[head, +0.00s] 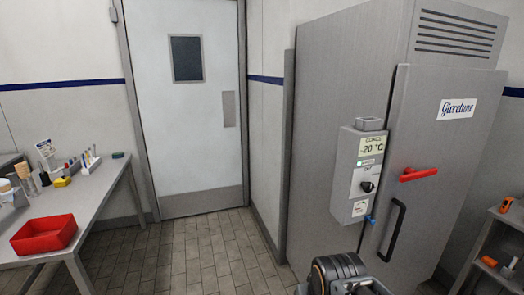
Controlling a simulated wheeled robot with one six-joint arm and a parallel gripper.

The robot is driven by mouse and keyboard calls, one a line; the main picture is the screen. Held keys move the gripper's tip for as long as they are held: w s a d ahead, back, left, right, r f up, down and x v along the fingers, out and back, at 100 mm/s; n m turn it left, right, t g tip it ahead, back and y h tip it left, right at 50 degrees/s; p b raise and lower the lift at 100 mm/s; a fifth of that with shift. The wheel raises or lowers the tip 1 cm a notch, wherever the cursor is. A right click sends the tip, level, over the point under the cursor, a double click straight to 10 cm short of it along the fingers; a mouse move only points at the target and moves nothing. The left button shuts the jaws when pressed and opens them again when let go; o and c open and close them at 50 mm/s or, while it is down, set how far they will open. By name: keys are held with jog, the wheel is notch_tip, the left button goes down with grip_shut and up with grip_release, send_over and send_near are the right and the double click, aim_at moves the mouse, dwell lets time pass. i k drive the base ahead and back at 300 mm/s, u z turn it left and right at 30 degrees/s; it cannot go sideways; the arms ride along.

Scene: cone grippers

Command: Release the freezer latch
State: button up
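The freezer (340,90) is a tall grey metal cabinet on the right. Its door (450,150) looks shut. A red latch lever (418,174) sits on the door near its left edge, roughly level, tilted slightly up to the right. A black vertical handle (393,230) is below the latch. Part of my arm shows at the bottom centre, in front of the freezer's lower part. My gripper's fingers cannot be made out, and nothing of mine touches the latch.
A control box (350,190) reading -20 °C juts out left of the freezer door. A table (95,205) with a red tray (45,234) and small items stands at left. A shelf (500,217) with orange items is at right. The tiled floor (205,250) between is clear.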

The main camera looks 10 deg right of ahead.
aim_at(410, 175)
jog(key=z, duration=1.35)
jog(key=k, duration=0.15)
jog(key=u, duration=0.75)
jog(key=i, duration=0.5)
